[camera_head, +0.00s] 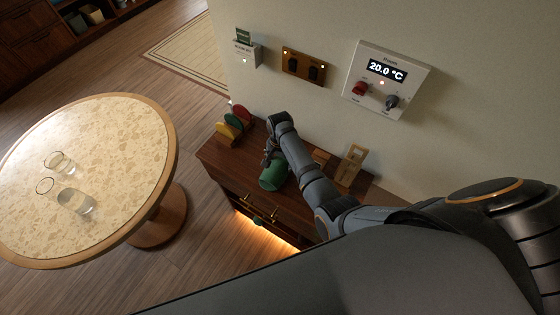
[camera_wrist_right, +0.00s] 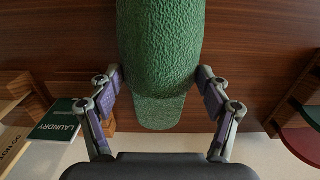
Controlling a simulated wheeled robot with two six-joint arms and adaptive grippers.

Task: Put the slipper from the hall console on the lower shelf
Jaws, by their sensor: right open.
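The green slipper (camera_head: 272,178) lies on top of the dark wooden hall console (camera_head: 222,156). In the right wrist view the slipper (camera_wrist_right: 160,45) has a rough green surface and passes between the fingers. My right gripper (camera_head: 270,153) is at the slipper in the head view, which partly hides its fingers. In the wrist view the right gripper (camera_wrist_right: 157,82) is open, with one finger on each side of the slipper; whether they touch it is unclear. A small green item (camera_head: 258,221) shows at the console's front, above the warm glow. The lower shelf is mostly hidden. My left gripper is out of view.
Coloured discs in a rack (camera_head: 236,120) stand at the console's far end. A wooden stand (camera_head: 352,163) is near the wall, and a laundry card (camera_wrist_right: 57,122) lies near the gripper. A round table (camera_head: 110,120) with glasses stands left, with floor between.

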